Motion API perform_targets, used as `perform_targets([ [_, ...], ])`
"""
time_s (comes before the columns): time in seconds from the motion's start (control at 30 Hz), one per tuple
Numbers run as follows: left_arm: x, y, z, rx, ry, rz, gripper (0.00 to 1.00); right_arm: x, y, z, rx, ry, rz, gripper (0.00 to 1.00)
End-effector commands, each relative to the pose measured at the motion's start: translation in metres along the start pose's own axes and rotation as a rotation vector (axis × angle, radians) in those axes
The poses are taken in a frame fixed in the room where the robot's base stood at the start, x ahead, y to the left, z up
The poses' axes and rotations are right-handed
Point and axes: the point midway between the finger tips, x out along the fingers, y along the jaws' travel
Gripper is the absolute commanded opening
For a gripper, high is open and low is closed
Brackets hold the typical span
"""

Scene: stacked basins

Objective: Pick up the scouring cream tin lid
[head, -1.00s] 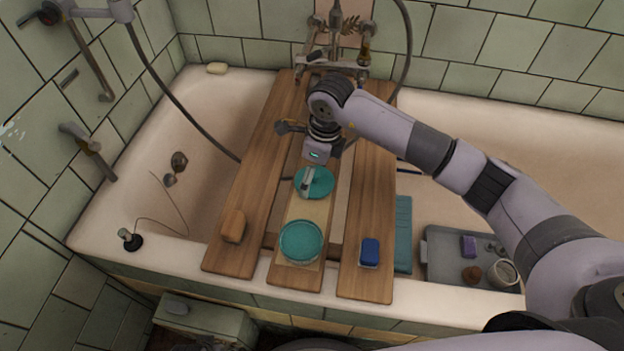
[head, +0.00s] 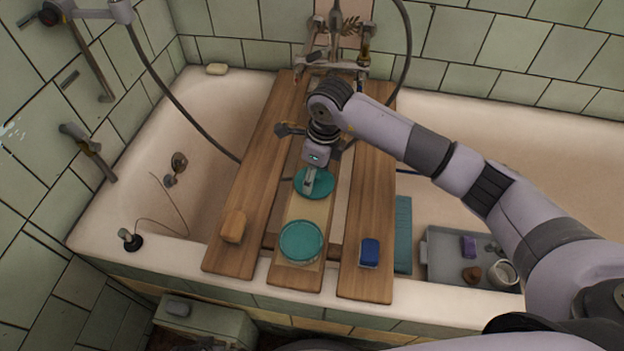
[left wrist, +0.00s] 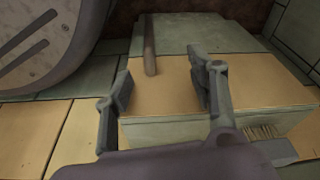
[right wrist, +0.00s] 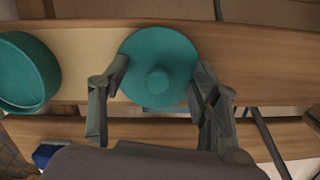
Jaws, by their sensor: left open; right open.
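The tin lid (head: 322,187) is a round teal disc on the board, behind the teal tin (head: 301,242). In the right wrist view the lid (right wrist: 158,48) has a round knob in its middle. The tin shows there at the left edge (right wrist: 24,75). My right gripper (right wrist: 161,80) is open, with one finger on each side of the lid's near part; whether the fingers touch it I cannot tell. In the head view it partly hides the lid. My left gripper (left wrist: 160,80) is open and empty above a beige-topped block, outside the head view.
A wooden sponge-like block (head: 233,226) and a blue block (head: 370,252) lie on the side boards (head: 372,205). A grey tray (head: 440,262) with small items stands at the right. The bath's mixer tap (head: 335,62) rises behind the boards.

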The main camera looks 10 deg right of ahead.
Motion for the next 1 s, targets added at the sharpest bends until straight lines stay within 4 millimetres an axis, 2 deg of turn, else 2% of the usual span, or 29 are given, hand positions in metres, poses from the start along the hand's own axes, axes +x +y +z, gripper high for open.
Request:
perform_targets([
  [0.07, 0.0001, 0.0, -0.0008, 0.0, 0.001, 0.0, 0.52, 0.0019, 0.0017, -0.0008, -0.001, 0.003, 0.005, 0.47],
  [0.67, -0.0007, 0.0004, -0.0028, 0.0, 0.006, 0.001, 0.52, 0.0059, 0.0048, -0.0025, -0.002, 0.01, 0.013, 0.08],
  [1.0, -0.0004, 0.0006, -0.0023, 0.0, 0.005, 0.001, 0.52, 0.0069, 0.0043, -0.0035, -0.001, 0.012, 0.012, 0.06],
])
